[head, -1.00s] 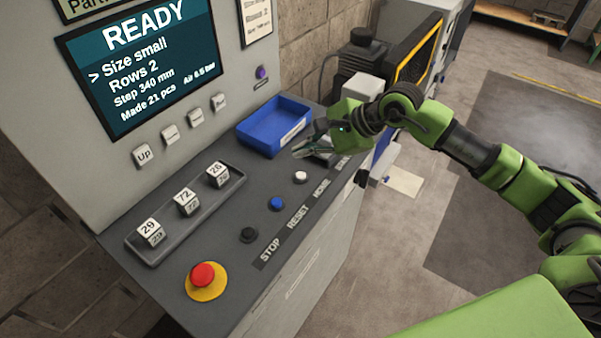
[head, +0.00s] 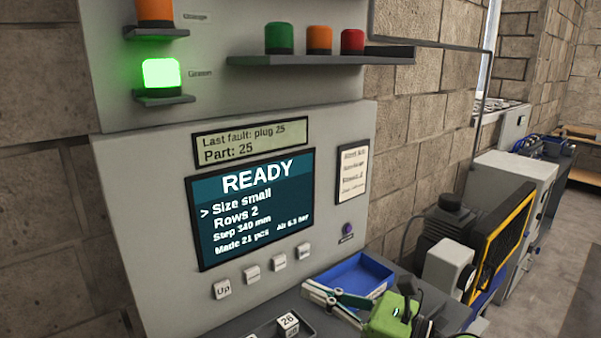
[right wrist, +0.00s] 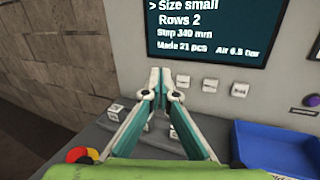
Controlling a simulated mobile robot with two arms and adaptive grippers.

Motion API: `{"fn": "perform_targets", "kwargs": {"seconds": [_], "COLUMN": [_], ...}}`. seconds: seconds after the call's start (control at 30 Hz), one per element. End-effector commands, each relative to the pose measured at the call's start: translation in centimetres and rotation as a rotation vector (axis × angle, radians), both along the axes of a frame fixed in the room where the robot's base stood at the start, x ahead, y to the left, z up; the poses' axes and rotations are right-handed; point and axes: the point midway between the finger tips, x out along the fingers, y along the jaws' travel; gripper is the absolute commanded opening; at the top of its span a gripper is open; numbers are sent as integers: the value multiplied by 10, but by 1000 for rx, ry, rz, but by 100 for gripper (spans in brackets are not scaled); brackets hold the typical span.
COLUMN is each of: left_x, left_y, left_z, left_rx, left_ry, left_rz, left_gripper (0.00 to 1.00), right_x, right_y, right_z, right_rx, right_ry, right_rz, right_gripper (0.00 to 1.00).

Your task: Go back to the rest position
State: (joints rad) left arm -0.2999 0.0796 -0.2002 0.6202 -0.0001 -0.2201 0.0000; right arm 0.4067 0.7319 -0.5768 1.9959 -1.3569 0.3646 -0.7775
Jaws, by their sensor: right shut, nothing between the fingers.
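My right gripper (head: 308,288) shows at the bottom of the head view, over the console by the blue tray, with its green wrist at the lower right. In the right wrist view my right gripper (right wrist: 160,76) has its fingertips together with nothing between them, pointing at the panel below the screen. The screen (head: 254,205) reads READY, Size small, Rows 2. My left gripper is in neither view.
The blue tray (right wrist: 275,135) sits on the console to the right of the gripper. A red stop button (right wrist: 82,155) is at lower left. A lit green lamp (head: 161,74) and a shelf (head: 300,60) with three lamp caps are above. A yellow-framed unit (head: 500,250) stands at right.

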Motion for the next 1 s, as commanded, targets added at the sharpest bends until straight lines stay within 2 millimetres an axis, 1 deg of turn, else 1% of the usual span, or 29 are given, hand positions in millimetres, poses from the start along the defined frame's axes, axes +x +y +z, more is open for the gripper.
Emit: {"fn": "perform_targets", "kwargs": {"seconds": [0.03,0.07,0.1,0.17,0.2,0.27,0.33,0.37,0.4,0.47,0.5,0.57,0.6,0.67,0.7,0.73,0.77,0.8,0.87,0.9,0.93,1.0], "left_x": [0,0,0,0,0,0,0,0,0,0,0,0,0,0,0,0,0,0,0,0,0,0], "left_y": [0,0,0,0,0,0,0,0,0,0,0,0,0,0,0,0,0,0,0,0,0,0], "left_z": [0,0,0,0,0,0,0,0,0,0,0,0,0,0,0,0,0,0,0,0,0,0], "left_rx": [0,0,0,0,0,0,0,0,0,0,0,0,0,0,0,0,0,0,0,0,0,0], "left_ry": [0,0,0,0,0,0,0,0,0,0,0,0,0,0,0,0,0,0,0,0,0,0], "left_rz": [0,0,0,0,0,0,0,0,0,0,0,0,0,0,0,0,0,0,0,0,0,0], "left_gripper": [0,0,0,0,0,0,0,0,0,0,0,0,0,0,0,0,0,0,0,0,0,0], "right_x": [-2,0,2,8,12,17,21,21,20,12,4,-13,-28,-54,-72,-86,-101,-120,-146,-164,-176,-205], "right_y": [-1,-5,-14,-33,-48,-73,-104,-117,-134,-157,-171,-187,-195,-203,-205,-206,-206,-205,-201,-198,-196,-190], "right_z": [16,25,34,42,43,36,18,6,-12,-45,-69,-109,-134,-171,-193,-207,-221,-236,-256,-267,-274,-287], "right_rx": [173,273,405,601,730,917,1129,1216,1332,1498,1605,1755,1846,1970,2041,2087,2132,2181,2242,2276,-2250,-2133], "right_ry": [78,124,191,296,369,482,618,677,757,876,955,1071,1143,1244,1306,1348,1386,1433,1494,1530,-1525,-1465], "right_rz": [-40,-67,-107,-174,-221,-298,-398,-446,-511,-616,-693,-816,-898,-1026,-1111,-1172,-1232,-1312,-1420,-1491,1510,1509], "right_gripper": [0,0,0,0,0,0,0,0,0,0,0,0,0,0,0,0,0,0,0,0,0,0]}}
